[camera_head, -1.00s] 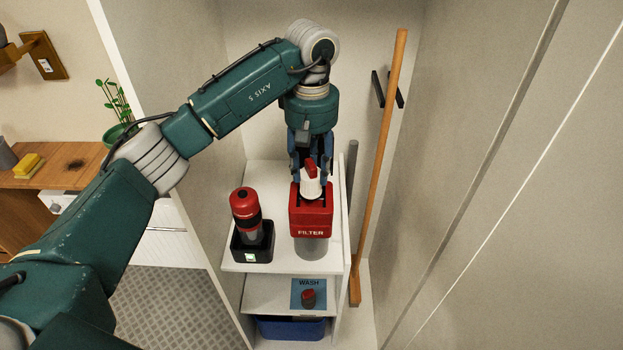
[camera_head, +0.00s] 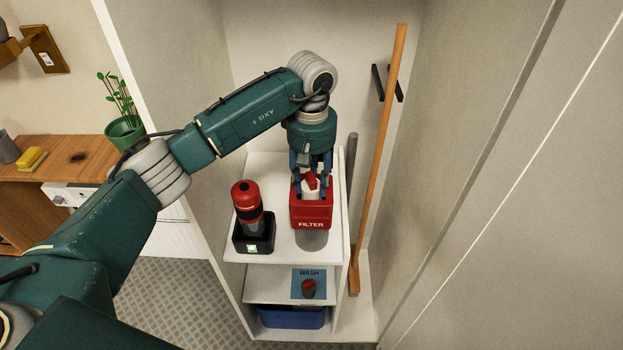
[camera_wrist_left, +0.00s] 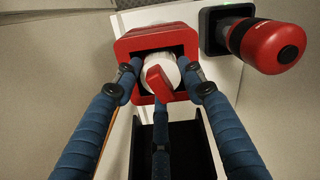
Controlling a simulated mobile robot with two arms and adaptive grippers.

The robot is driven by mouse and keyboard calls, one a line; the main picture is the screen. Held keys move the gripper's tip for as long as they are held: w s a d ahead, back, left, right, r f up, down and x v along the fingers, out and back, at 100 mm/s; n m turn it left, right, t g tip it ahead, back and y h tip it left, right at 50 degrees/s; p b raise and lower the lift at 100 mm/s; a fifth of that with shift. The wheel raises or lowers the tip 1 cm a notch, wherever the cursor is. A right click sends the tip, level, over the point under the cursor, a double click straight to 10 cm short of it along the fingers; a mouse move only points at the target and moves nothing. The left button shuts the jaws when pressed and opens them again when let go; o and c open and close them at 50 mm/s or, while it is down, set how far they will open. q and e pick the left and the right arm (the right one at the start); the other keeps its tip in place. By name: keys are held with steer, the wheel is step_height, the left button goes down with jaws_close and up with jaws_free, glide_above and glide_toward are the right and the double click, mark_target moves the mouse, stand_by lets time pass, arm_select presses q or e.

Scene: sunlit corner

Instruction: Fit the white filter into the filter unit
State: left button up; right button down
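The white filter (camera_head: 310,193) with a red grip tab sits in the top opening of the red filter unit (camera_head: 311,217), its upper part still showing. My left gripper (camera_head: 311,186) points down over the unit with its fingers around the filter. In the left wrist view the white filter (camera_wrist_left: 158,68) lies within the red unit's square opening (camera_wrist_left: 120,48), with fingertips close at both sides. Whether the filter touches the bottom is hidden. My right gripper is not in view.
A red and black flashlight-like tool (camera_head: 246,203) stands in a black dock (camera_head: 254,240) left of the unit. A wooden pole (camera_head: 381,150) leans at the right.

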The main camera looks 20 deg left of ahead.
arm_select(q)
steer(key=o, duration=0.3)
steer(key=shift+r, duration=0.2)
steer(key=shift+r+p, duration=0.35)
steer(key=shift+p, duration=0.25)
step_height(320, 180, up, 4)
steer(key=b, duration=0.4)
steer(key=shift+r, duration=0.15)
step_height(320, 180, up, 7)
steer(key=b, duration=0.1)
steer(key=shift+b, duration=0.35)
